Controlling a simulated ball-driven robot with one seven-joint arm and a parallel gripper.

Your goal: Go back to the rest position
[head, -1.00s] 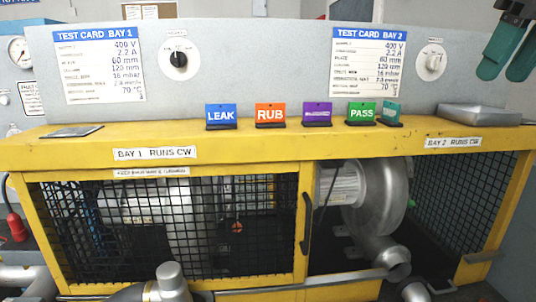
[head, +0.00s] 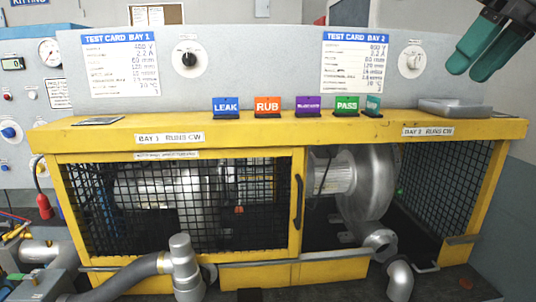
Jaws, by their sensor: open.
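My gripper (head: 473,62) hangs at the upper right of the head view, with two teal fingers apart and nothing between them. It is above and to the right of the yellow test bench (head: 220,131), clear of it. The grey panel behind carries the bay 1 test card (head: 120,65), the bay 2 test card (head: 355,63) and two knobs. A row of coloured cards stands on the bench top, including LEAK (head: 226,105), RUB (head: 268,104) and PASS (head: 346,104).
A grey tray (head: 455,107) sits on the bench's right top, below my gripper. A silver blower (head: 365,190) is in the open right bay. A grey hose (head: 130,277) and pipe fittings (head: 183,262) stand in front. The left bay has a mesh door (head: 180,205).

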